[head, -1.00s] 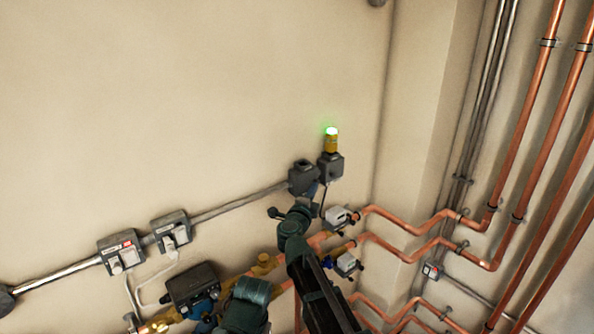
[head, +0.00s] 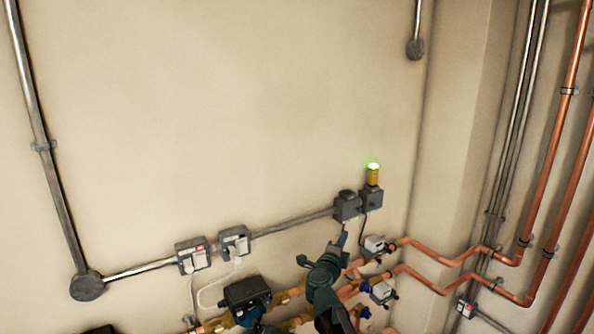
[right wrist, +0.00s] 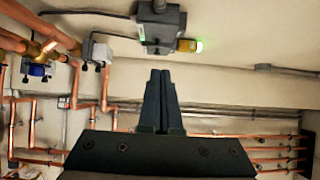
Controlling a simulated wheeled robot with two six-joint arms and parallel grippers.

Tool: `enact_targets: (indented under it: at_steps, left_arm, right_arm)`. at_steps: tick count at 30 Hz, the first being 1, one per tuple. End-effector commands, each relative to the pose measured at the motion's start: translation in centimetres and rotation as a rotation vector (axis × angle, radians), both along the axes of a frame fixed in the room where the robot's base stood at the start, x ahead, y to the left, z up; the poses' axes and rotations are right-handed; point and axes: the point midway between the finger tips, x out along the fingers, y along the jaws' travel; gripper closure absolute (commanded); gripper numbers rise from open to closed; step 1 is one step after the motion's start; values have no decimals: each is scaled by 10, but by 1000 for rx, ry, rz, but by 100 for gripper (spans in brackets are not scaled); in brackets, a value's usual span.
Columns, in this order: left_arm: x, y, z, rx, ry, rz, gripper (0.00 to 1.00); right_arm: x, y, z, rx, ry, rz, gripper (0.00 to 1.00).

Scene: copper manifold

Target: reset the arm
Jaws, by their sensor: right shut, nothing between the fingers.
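My right arm comes up from the bottom of the head view, in front of the copper manifold. My right gripper (head: 343,236) is narrow and points up toward the grey box below the lit lamp, and I cannot tell its distance from the wall. In the right wrist view the two fingers of my right gripper (right wrist: 160,75) lie together, shut with nothing between them. The lamp (head: 373,175) is yellow with a green glowing top; it also shows in the right wrist view (right wrist: 188,45). My left gripper is not in view.
Copper pipes (head: 440,286) with small valve actuators (head: 381,292) run right of my arm. A black pump unit (head: 246,291) sits to its left. Grey wall boxes (head: 192,254) and conduit (head: 290,224) line the wall. The wall above is bare.

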Motion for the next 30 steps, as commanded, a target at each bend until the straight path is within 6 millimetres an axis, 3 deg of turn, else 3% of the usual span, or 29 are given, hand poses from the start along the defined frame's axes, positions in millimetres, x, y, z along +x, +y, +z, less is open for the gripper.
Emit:
enact_targets:
  at_steps: [11, 20, 25, 30]
  left_arm:
    - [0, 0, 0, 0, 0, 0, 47]
    - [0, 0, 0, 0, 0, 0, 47]
    - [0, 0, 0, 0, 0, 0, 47]
    - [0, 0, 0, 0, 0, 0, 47]
  right_arm:
    - [0, 22, 12, -137, -14, 165, 100]
    - [-10, 62, 10, -360, 22, 426, 100]
    - [-35, 92, -18, -571, 127, 669, 100]
    - [-89, 104, -86, -818, 375, 969, 100]
